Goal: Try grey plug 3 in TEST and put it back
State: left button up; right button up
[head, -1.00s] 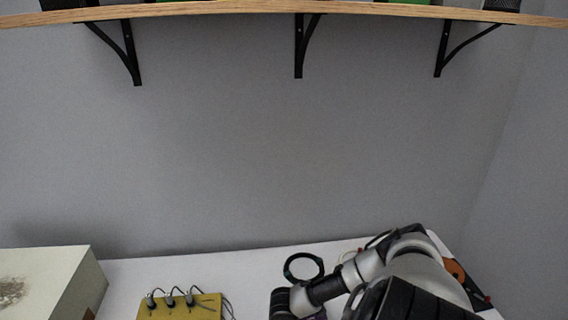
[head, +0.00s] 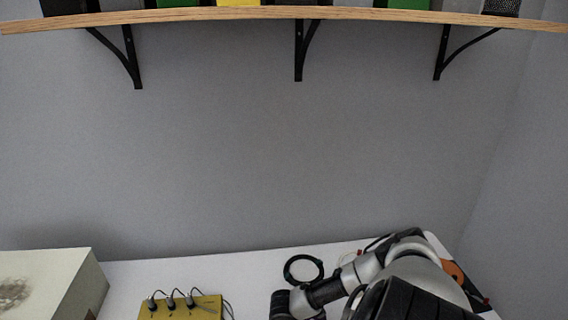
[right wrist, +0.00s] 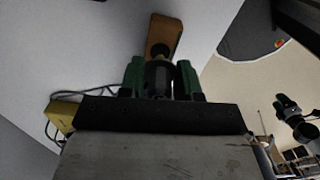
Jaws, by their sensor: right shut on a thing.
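In the right wrist view my right gripper (right wrist: 160,70), with green fingers, is shut on a dark round plug (right wrist: 158,80). Its label and number do not show. The plug points at an orange-brown block (right wrist: 167,32) with a dark round spot where they meet; I cannot tell whether it is seated in it. A yellow box (head: 208,309) is at the bottom of the head view, with three dark plugs (head: 170,302) with grey leads on top. The box also shows in the right wrist view (right wrist: 62,112). My right arm hides its gripper in the head view.
A black cable coil (head: 303,269) lies on the white table (head: 245,275). A pale box (head: 60,275) stands at the left. An orange and black thing (head: 455,275) is partly behind my right arm. A wooden shelf (head: 350,14) with several boxes runs along the top.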

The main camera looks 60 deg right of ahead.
jog(key=shift+f+b, duration=0.65)
jog(key=shift+f, duration=0.3)
dwell(0.3)
jog(key=o, duration=1.1)
jog(key=shift+r, duration=0.15)
jog(key=shift+r+p, duration=3.7)
jog(key=shift+p, duration=0.25)
jog(key=shift+a, duration=0.1)
